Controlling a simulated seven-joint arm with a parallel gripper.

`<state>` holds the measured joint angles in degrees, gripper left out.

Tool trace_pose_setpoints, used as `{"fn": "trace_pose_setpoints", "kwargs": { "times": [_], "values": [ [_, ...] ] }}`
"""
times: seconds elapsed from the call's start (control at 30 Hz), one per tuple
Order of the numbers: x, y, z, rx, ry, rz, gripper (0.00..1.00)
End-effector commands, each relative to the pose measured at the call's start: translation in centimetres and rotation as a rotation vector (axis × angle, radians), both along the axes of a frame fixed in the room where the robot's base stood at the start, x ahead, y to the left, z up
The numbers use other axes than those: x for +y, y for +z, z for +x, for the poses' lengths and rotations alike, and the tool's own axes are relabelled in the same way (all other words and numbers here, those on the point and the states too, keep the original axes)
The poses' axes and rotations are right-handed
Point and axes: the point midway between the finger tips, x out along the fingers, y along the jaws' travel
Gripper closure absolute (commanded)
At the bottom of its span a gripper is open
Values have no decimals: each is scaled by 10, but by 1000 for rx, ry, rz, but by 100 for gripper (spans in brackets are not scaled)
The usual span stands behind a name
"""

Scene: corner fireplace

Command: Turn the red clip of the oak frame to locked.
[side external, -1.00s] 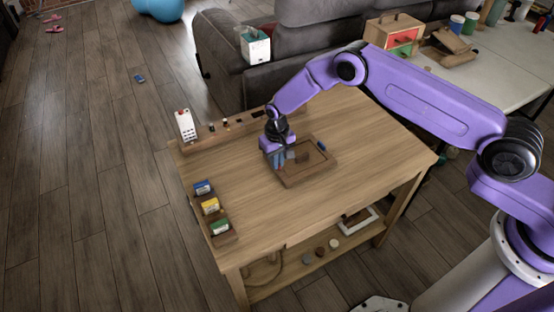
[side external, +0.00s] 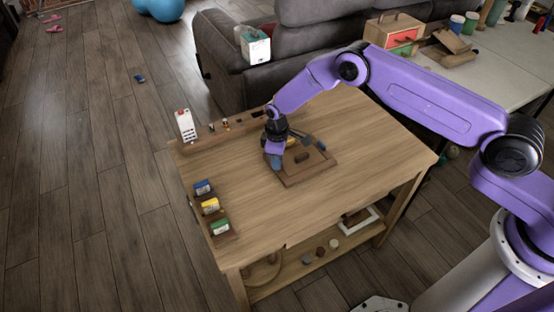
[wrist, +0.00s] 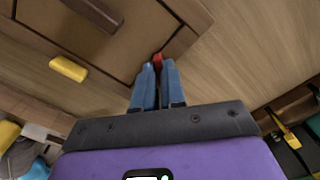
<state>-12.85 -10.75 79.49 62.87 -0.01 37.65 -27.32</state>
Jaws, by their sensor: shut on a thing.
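The oak frame (side external: 312,175) lies flat on the wooden table; its rim also shows in the wrist view (wrist: 184,42). My gripper (side external: 276,166) is down at the frame's left corner. In the wrist view my blue fingers (wrist: 157,70) are closed on the red clip (wrist: 157,58) at the frame's corner. Only the clip's tip shows between the fingers, so its exact angle is unclear. A yellow clip (wrist: 68,68) sits at another edge of the frame. A blue clip (side external: 321,145) sits at the frame's right corner. A dark brown block (side external: 301,157) is on the panel.
A tray with blue, yellow and green boxes (side external: 210,206) lies at the table's left edge. A white box (side external: 185,125) stands at the back-left corner beside a wooden rail with small items. The table right of the frame (side external: 375,150) is clear.

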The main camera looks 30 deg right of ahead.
Motion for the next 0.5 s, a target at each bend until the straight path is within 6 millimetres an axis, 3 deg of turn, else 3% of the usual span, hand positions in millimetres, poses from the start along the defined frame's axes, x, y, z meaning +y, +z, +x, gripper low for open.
{"fn": "trace_pose_setpoints", "kwargs": {
  "times": [0.5],
  "values": [
    [0, 0, 0, -1, 468, 1, 100]
  ]
}}
